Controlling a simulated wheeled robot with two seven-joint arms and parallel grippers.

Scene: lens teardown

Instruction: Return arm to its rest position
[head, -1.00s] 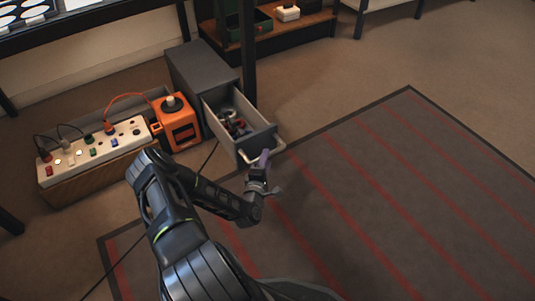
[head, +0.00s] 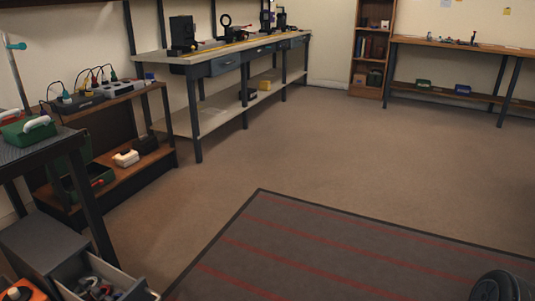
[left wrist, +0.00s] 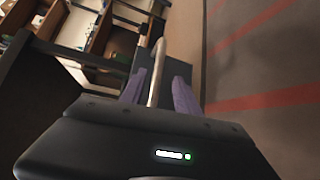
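In the left wrist view my left gripper (left wrist: 160,76) has its two purple fingers apart. The pale drawer handle (left wrist: 157,60) runs between them, with a gap visible at least on the right finger's side. In the head view the open grey drawer (head: 68,270) is at the bottom left corner, with small parts inside; its front is cut off by the frame edge. My left gripper is outside the head view.
A grey cabinet (head: 40,237) holds the drawer. A dark table (head: 38,150) and wooden shelf (head: 135,177) stand at left, a long workbench (head: 215,58) behind. The striped mat (head: 330,253) and brown floor (head: 330,140) are mostly clear.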

